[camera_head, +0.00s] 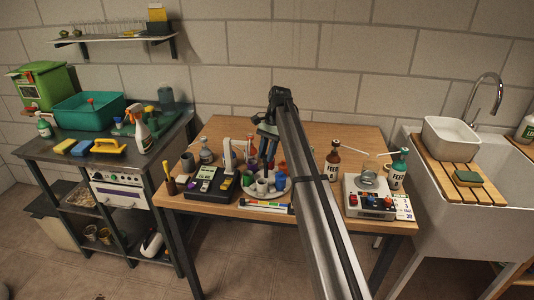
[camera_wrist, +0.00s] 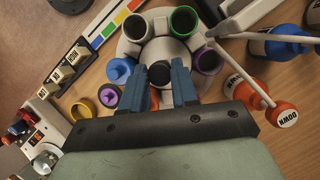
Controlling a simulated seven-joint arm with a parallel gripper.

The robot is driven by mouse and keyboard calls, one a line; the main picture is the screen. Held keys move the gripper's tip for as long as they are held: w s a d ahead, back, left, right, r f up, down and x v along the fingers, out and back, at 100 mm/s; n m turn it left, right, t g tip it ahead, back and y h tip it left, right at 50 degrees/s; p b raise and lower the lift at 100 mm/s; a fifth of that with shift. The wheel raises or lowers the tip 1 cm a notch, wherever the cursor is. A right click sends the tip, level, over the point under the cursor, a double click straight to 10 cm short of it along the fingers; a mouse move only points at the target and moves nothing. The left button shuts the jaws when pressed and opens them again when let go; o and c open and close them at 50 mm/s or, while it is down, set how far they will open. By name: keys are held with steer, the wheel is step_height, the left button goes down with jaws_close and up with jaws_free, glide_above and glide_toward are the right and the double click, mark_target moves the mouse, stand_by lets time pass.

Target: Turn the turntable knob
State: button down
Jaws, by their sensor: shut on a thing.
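The turntable (camera_head: 268,196) is a pale round disc on the wooden table, bearing several cups and small coloured pots. It also shows in the wrist view (camera_wrist: 130,48). My gripper (camera_head: 267,160) reaches down over the middle of the turntable. A blue pot (camera_wrist: 118,70), a purple pot (camera_wrist: 108,96) and a green-rimmed cup (camera_wrist: 183,21) stand around the fingers.
A dark device with buttons (camera_head: 208,184) stands left of the turntable. A switch box (camera_head: 370,205) stands at the right. Pump bottles (camera_head: 332,160) with long spouts stand close by on the right. A colour-striped strip (camera_head: 265,206) lies in front of the turntable.

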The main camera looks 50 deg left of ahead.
stand_by(0.3)
steer(key=c, duration=0.9)
jaws_free()
steer(key=shift+o, duration=0.2)
